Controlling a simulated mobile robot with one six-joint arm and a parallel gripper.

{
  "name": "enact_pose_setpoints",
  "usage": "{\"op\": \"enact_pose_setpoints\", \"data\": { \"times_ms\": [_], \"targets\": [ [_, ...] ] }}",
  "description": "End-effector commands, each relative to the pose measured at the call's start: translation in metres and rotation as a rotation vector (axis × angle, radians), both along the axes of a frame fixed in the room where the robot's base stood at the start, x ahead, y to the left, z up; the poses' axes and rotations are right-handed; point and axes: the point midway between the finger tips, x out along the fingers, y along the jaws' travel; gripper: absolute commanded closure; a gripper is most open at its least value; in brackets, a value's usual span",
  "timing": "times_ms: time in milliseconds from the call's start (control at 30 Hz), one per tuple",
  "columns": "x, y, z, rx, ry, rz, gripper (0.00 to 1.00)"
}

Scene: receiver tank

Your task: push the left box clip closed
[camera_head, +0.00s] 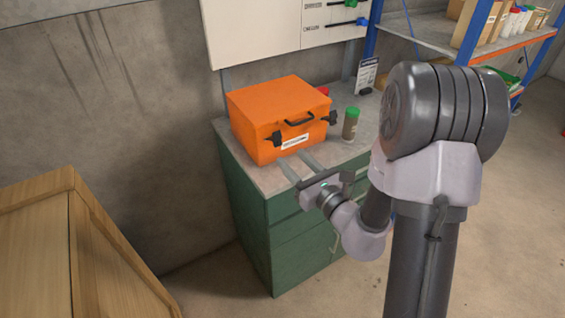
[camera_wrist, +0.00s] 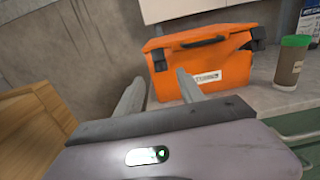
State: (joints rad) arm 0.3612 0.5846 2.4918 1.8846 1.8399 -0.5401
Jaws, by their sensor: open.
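The orange box (camera_head: 262,112) stands shut on the grey top of a green cabinet, its front facing my arm. It also shows in the wrist view (camera_wrist: 218,90). The black left clip (camera_head: 276,138) is on the box front; in the wrist view this left clip (camera_wrist: 159,60) lies just beyond and between my fingertips. I cannot tell how far it stands out. The black right clip (camera_head: 331,117) is near the right front corner. My gripper (camera_head: 291,158) is open and empty, in front of and below the left clip, apart from the box as far as I can see.
A green-lidded jar (camera_head: 351,124) stands right of the box on the cabinet (camera_head: 290,215). A black handle (camera_head: 299,119) and white label are on the box front. A wooden crate (camera_head: 75,240) is at lower left. The shelf (camera_head: 430,27) is at upper right.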

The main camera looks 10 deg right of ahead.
Motion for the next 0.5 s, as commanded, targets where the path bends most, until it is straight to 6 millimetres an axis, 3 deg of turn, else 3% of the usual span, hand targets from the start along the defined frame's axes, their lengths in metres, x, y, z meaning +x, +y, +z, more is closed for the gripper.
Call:
{"op": "enact_pose_setpoints", "data": {
  "times_ms": [200,500],
  "targets": [
    [0.043,0.015,0.004,-0.001,-0.001,0.003,0.55],
    [0.057,0.018,0.004,0.001,0.0,0.0,0.55]
  ]
}}
